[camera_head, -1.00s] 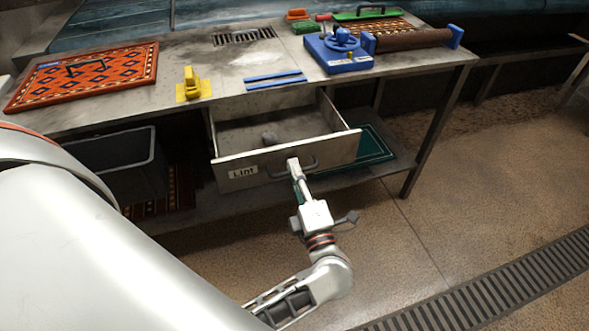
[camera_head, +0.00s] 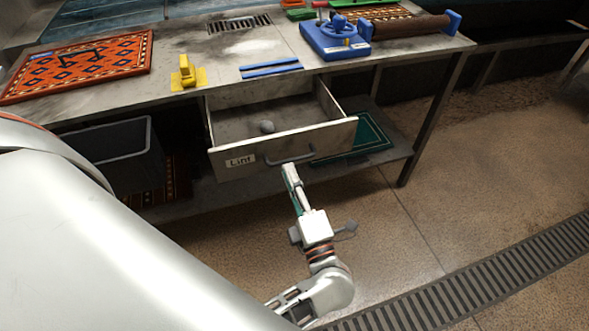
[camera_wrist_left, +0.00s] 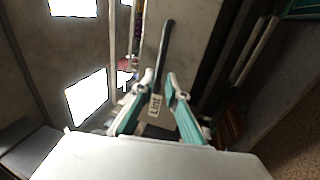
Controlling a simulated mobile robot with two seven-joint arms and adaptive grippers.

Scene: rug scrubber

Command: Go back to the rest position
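The drawer (camera_head: 232,161) with a "Lint" label stands pulled open under the worktable (camera_head: 200,52). A small grey lump (camera_head: 267,127) lies inside it. The drawer's dark handle (camera_head: 290,156) is bare. My left gripper (camera_head: 290,170) is just below and in front of the handle, apart from it. In the left wrist view its two fingers (camera_wrist_left: 160,77) are spread with nothing between them. The handle (camera_wrist_left: 163,48) and the label (camera_wrist_left: 155,105) show beyond the fingers. My right gripper is not in view.
On the table are an orange patterned rug (camera_head: 85,66), a yellow tool (camera_head: 187,74), blue strips (camera_head: 271,68) and a blue device (camera_head: 334,38). The floor at right is clear.

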